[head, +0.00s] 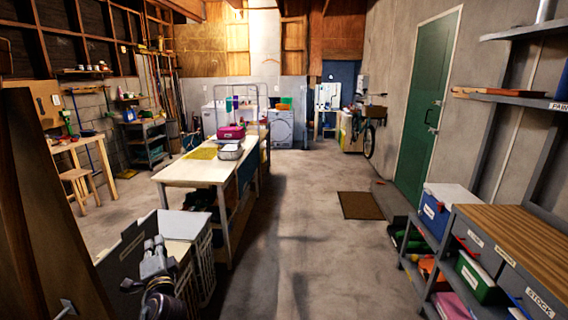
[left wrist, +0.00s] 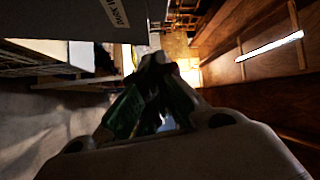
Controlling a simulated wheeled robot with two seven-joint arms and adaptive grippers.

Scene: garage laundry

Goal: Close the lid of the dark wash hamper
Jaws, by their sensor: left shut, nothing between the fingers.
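My right gripper is out of view.
A long white worktable (head: 190,172) stands just beyond the hamper. A brown wooden panel (head: 40,220) rises close on the left. A shelf unit with a wooden top (head: 515,245) stands at the right. The concrete floor between is clear up to a brown mat (head: 360,205).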

